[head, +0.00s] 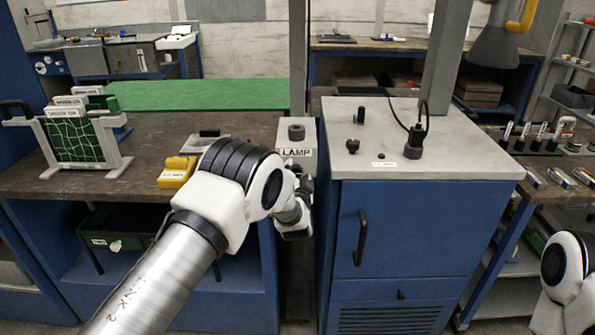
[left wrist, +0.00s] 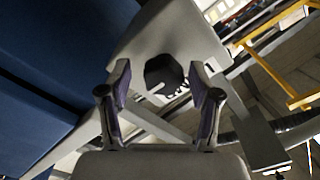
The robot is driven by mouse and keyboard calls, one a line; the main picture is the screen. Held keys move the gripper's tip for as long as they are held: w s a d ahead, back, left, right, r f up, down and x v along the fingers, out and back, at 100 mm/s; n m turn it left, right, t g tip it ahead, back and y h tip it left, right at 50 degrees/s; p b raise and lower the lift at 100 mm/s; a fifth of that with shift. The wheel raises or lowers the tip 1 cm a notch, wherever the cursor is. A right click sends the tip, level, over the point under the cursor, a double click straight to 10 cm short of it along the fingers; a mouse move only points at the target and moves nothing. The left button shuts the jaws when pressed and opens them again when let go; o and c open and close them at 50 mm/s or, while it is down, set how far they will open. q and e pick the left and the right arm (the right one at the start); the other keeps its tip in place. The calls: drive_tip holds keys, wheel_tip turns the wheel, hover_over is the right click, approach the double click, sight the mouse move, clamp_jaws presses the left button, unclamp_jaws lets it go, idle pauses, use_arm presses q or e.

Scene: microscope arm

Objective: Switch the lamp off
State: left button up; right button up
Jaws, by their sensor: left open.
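A pale box labelled LAMP (head: 297,153) stands between the wooden bench and the blue cabinet, with a dark round knob (head: 296,132) on top. My left gripper (head: 300,190) is in front of and below this box, partly hidden by my own arm. In the left wrist view my left gripper (left wrist: 160,72) is open, its two fingers apart. A black knob with a white mark (left wrist: 163,75) on a pale surface shows between the fingertips, with gaps on both sides. I cannot tell whether it is the top knob. My right gripper is not in view.
The blue cabinet (head: 420,240) stands just right of the lamp box, with black knobs and a cabled plug (head: 414,142) on its top. A yellow block (head: 177,172) and a white rack (head: 75,140) stand on the bench at left. A grey post rises behind the lamp box.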

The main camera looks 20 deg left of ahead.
use_arm(q)
drive_tip(key=shift+w+a, duration=0.15)
drive_tip(key=shift+w, duration=0.15)
drive_tip(key=shift+s+a+r, duration=0.1)
drive_tip(key=c, duration=1.1)
drive_tip(key=shift+c, duration=0.2)
